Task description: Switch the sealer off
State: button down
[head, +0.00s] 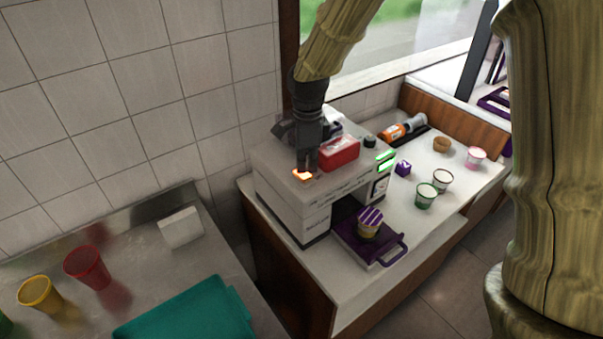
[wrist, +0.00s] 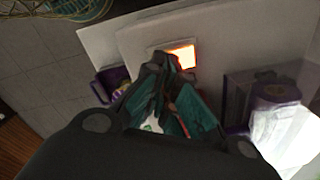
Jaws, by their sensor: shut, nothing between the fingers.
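The sealer (head: 293,200) is a white box-shaped machine on the counter. Its top carries a glowing orange switch (head: 302,174), which is lit; the lit switch also shows in the wrist view (wrist: 183,55). Green lights (head: 386,160) glow on its front right. My gripper (head: 306,168) points down over the sealer's top, with its fingertips right beside the lit switch. The fingers are shut and empty; the wrist view shows them together (wrist: 170,62) at the switch's near edge. Whether they touch the switch I cannot tell. A striped cup (head: 369,222) sits in the sealer's purple tray (head: 352,243).
A red box (head: 340,152) sits on the sealer's top close to my gripper. A teal tray (head: 188,318) and coloured cups (head: 87,267) are on the left counter.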

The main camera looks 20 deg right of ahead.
aim_at(306, 176)
jog(key=shift+w+f, duration=0.25)
jog(key=shift+w, duration=0.05)
jog(key=shift+s+r, duration=0.15)
jog(key=shift+s, duration=0.05)
jog(key=shift+w+f, duration=0.15)
jog(key=shift+f, duration=0.05)
jog(key=shift+f+b, duration=0.5)
jog(key=shift+f, duration=0.6)
dwell(1.0)
jog(key=shift+r, duration=0.15)
jog(key=shift+r+p, duration=2.75)
jog(key=shift+r, duration=0.65)
